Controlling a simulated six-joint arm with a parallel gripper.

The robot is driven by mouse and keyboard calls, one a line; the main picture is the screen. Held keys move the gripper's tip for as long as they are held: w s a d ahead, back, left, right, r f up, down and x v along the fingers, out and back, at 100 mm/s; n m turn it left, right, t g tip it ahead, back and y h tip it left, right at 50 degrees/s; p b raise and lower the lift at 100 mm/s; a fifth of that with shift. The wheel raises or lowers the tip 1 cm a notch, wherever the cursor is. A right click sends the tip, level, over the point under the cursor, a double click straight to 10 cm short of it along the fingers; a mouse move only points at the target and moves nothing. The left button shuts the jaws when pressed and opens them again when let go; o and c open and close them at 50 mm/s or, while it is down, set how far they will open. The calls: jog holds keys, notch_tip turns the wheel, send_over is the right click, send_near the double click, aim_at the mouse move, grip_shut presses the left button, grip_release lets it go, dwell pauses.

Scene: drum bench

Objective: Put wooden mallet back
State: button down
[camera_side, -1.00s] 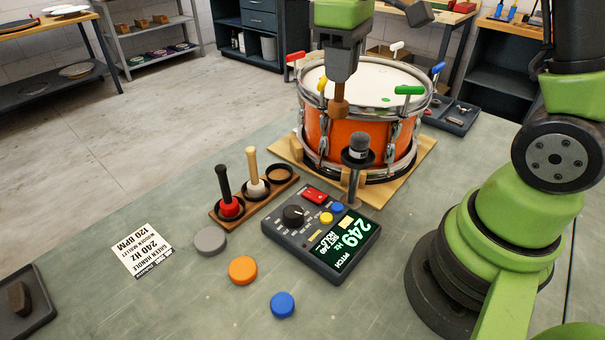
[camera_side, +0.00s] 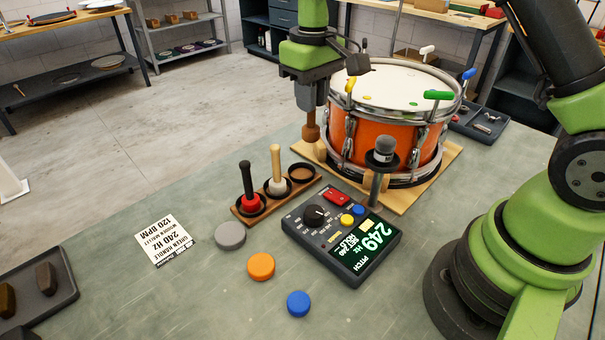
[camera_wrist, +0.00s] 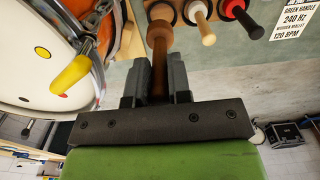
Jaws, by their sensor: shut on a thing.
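My gripper (camera_side: 311,97) is shut on the wooden mallet (camera_side: 311,129), which hangs upright with its brown head down, left of the drum. In the wrist view the mallet (camera_wrist: 158,45) runs between the two fingers (camera_wrist: 157,85). The mallet holder (camera_side: 263,207) is a wooden rack with three dark rings. A red mallet with a black handle (camera_side: 247,186) and a white mallet with a light wooden handle (camera_side: 276,170) stand in two of them. The third ring (camera_side: 303,173) is empty, and the mallet head is above it and slightly behind it in the side view.
The orange drum (camera_side: 372,133) stands on a wooden base (camera_side: 440,163) right of my gripper. A microphone (camera_side: 382,160) stands in front of the drum. A pitch meter (camera_side: 340,240) reads 249 Hz. Grey, orange and blue discs (camera_side: 261,266) and a printed card (camera_side: 165,240) lie on the bench.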

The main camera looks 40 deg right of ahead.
jog(key=f, duration=0.3)
jog(key=w+f, duration=0.1)
jog(key=f, duration=0.3)
jog(key=w+f, duration=0.1)
jog(key=f, duration=0.2)
jog(key=shift+w+f, duration=0.15)
jog(key=shift+w, duration=0.05)
jog(key=c, duration=1.1)
grip_release()
jog(key=shift+f, duration=0.15)
jog(key=shift+o, duration=0.2)
